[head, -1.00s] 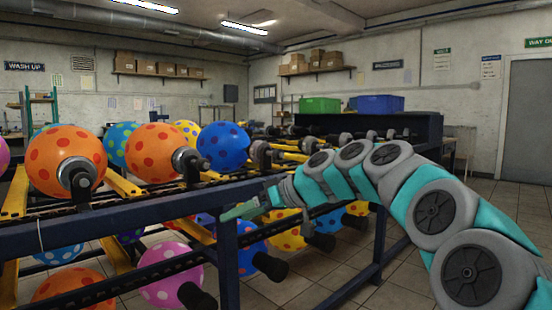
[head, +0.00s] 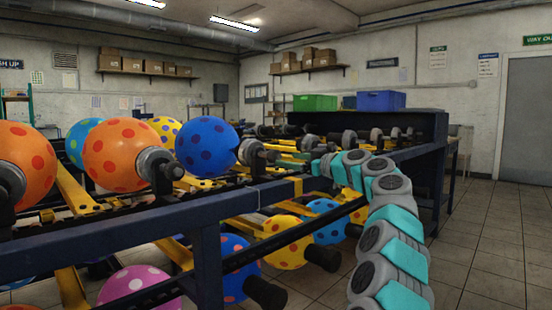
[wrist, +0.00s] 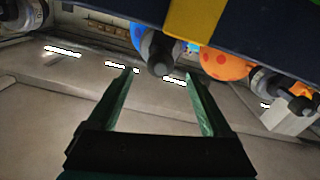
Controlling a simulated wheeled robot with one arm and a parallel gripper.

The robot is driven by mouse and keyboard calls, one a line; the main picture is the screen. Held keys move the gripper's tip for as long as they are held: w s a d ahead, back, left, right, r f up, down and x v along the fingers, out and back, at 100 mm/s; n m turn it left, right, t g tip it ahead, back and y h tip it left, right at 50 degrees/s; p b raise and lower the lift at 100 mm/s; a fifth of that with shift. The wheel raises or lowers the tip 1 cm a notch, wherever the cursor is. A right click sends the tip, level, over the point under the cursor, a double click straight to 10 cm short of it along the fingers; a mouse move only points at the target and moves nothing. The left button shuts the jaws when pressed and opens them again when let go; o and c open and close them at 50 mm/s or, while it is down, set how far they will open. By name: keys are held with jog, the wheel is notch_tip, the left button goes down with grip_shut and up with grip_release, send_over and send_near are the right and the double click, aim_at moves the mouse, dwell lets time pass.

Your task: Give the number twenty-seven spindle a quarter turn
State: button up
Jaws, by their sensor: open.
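In the head view, spindles with dark ends stick out of the rack in front of the balloons: one (head: 160,168) by an orange balloon, one (head: 252,152) beside the blue balloon (head: 207,146). I can read no numbers, so I cannot tell which is twenty-seven. In the wrist view, which looks upside down, my gripper (wrist: 160,76) is open, its two green fingers apart. A grey spindle with a dark end (wrist: 158,60) shows between the fingertips, apparently beyond them; contact cannot be told. Another spindle (wrist: 265,84) is at right. In the head view the fingers are not clear.
The dark blue rack frame (head: 208,255) runs across the left, with yellow bars and a lower row of balloons, including a yellow one (head: 284,243). A blue bin (head: 381,101) and a green bin (head: 315,103) stand behind. The tiled floor (head: 480,260) at right is clear.

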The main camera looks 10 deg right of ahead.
aim_at(280, 159)
jog(key=shift+p+x, duration=1.1)
jog(key=shift+x, duration=2.15)
jog(key=shift+f, duration=0.1)
grip_shut()
